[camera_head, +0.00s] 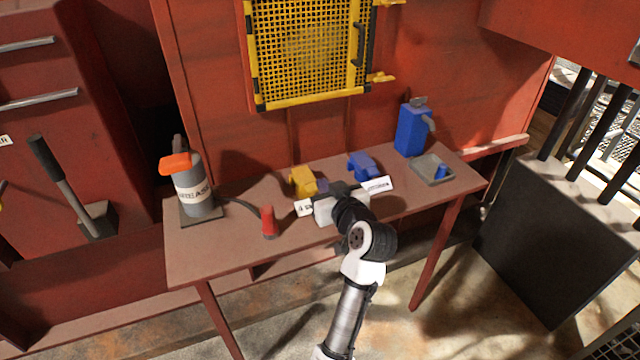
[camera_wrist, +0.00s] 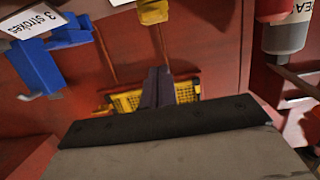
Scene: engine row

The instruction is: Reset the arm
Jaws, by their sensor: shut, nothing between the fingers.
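My arm reaches over the workbench (camera_head: 230,255) from the front in the head view. My gripper (camera_head: 323,185) is small and partly hidden by its own wrist, in front of a yellow holder (camera_head: 302,181) and a blue holder (camera_head: 362,166). In the wrist view my gripper (camera_wrist: 157,88) shows two dark fingers side by side, closed together with nothing between them. They point toward the red wall and the yellow mesh panel (camera_wrist: 128,103).
A grey grease canister (camera_head: 192,190) with an orange top stands at the bench's left, with a hose to a red nozzle (camera_head: 269,222). A blue jug (camera_head: 411,130) and a grey tray (camera_head: 424,172) are at the right. The yellow mesh panel (camera_head: 305,45) hangs behind. The bench's front left is clear.

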